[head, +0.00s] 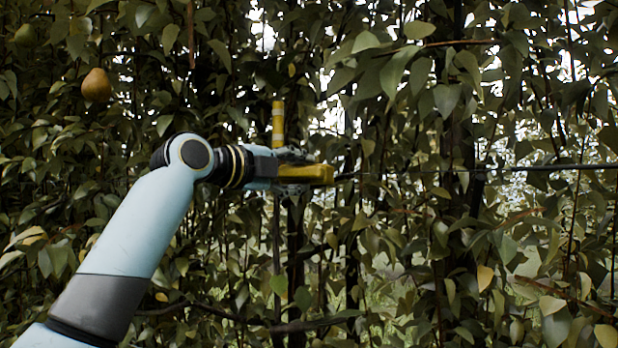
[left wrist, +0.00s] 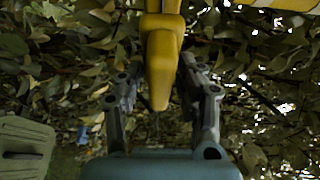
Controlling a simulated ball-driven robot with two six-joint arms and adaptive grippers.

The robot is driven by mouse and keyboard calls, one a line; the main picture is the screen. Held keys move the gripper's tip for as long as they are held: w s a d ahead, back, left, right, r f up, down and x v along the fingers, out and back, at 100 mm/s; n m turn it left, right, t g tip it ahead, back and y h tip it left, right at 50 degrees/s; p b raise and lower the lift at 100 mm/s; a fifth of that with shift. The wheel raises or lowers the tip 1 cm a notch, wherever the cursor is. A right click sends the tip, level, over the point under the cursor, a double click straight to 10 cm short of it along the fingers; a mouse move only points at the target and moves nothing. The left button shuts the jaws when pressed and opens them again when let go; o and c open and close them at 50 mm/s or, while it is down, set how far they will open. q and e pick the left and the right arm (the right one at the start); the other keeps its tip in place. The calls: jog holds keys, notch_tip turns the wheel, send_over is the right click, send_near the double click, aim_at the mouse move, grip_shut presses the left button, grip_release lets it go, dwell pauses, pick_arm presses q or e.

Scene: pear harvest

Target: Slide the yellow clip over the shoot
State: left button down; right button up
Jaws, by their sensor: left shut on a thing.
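The yellow clip (head: 318,174) is held level in my left gripper (head: 300,172) in the head view, its end pointing right. In the left wrist view the clip (left wrist: 162,62) stands between the two fingers of my left gripper (left wrist: 158,92), which is shut on it. An upright yellow piece with pale bands (head: 278,124) rises just behind or above the gripper; I cannot tell if it is the shoot or touches the clip. A yellow and white banded piece (left wrist: 285,4) also shows at the top right of the left wrist view. My right gripper is not in view.
Dense leaves surround the gripper. A thin dark wire or branch (head: 540,168) runs level to the right of the clip. A pear (head: 96,84) hangs at the upper left, with a greener one (head: 25,34) beyond it. A blue spot (left wrist: 83,134) shows low in the left wrist view.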

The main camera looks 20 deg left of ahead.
pick_arm(q)
jog(key=a, duration=0.4)
jog(key=shift+w+a+f+b, duration=0.15)
jog(key=shift+a+f+b, duration=0.1)
jog(key=shift+b, duration=0.15)
jog(key=shift+d+r, duration=0.15)
jog(key=shift+d, duration=0.2)
jog(key=c, duration=1.2)
grip_release()
jog(key=shift+o, duration=0.2)
jog(key=shift+a, duration=0.3)
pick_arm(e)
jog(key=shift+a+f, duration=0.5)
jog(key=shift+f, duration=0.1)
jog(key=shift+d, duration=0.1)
